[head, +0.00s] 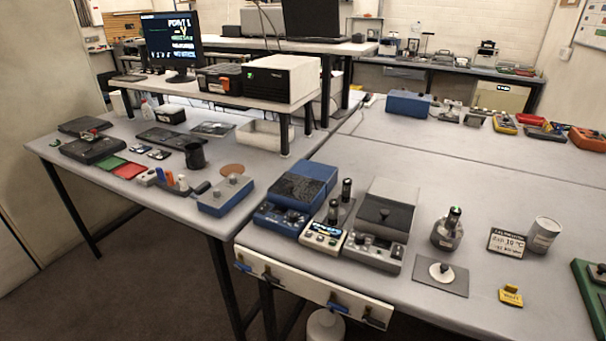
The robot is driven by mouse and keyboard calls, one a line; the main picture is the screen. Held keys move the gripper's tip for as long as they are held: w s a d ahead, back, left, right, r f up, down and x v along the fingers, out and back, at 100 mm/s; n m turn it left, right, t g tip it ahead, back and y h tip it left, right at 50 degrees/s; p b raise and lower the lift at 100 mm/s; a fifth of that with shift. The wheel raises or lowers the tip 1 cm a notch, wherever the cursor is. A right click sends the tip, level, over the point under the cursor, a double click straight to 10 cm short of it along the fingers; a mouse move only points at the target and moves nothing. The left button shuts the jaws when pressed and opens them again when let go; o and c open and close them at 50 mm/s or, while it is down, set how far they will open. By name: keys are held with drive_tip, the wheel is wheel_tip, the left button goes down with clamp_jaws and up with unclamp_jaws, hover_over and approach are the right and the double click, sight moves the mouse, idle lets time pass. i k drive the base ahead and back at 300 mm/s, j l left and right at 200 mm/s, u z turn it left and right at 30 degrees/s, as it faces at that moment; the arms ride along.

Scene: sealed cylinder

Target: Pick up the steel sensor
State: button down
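A squat round steel piece with a dark upright connector on top, which looks like the steel sensor (446,236), stands upright on the right-hand bench. My gripper is not in view.
A yellow block (511,296) lies in front. A grey instrument (381,225) and a blue instrument (296,200) stand to the left. Bare bench (440,185) lies behind the steel piece.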

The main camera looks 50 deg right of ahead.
sight(456, 212)
drive_tip(key=z, duration=1.25)
drive_tip(key=k+j+z, duration=0.15)
drive_tip(key=z, duration=0.3)
drive_tip(key=k+j+z, duration=0.2)
drive_tip(key=z, duration=0.25)
drive_tip(key=k+j+z, duration=0.2)
drive_tip(key=z, duration=0.25)
drive_tip(key=j, duration=0.35)
